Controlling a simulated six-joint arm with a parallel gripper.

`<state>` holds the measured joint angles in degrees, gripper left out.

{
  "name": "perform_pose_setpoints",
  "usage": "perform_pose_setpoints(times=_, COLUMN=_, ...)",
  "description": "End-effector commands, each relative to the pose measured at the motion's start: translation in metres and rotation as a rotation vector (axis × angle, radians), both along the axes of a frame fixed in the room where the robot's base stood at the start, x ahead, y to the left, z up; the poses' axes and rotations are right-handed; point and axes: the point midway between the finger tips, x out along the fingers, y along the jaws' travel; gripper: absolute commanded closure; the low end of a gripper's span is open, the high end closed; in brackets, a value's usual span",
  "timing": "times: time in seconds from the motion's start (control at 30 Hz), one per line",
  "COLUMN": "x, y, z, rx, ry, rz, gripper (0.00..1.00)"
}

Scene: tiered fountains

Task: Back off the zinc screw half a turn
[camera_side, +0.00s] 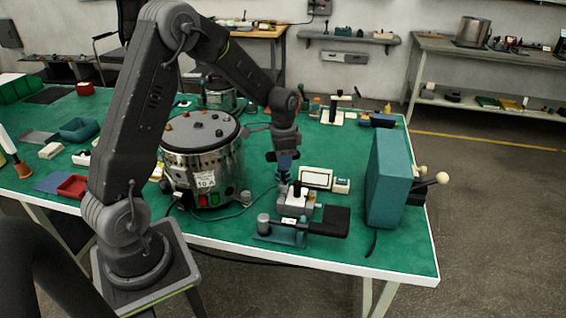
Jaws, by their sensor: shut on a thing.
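My gripper (284,183) points down at the middle of the table, just above the left part of a small metal fixture (296,208) on a teal base. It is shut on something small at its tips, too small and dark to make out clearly. I cannot pick out the zinc screw for certain; the fixture's upper left part is partly hidden by the fingers. A large steel drum (218,168) with a grey top and a "10 A" label stands left of the gripper. Several small coloured pieces sit on its top.
A white-framed box (316,178) and a small white-and-green box (342,185) stand close behind the fixture. A tall teal box (388,180) with lever handles stands at the right. A dark pad (330,222) juts right from the fixture. The green table (400,262) is clear at the front right.

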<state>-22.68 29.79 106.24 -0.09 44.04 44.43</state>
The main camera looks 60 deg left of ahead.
Motion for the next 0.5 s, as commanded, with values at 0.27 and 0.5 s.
perform_pose_setpoints(times=0.27, x=0.0, y=0.0, z=0.02, rx=0.002, ry=-0.004, rz=-0.001, gripper=1.0)
perform_pose_setpoints(times=0.5, x=0.001, y=0.0, z=0.036, rx=0.001, ry=-0.003, rz=-0.001, gripper=1.0)
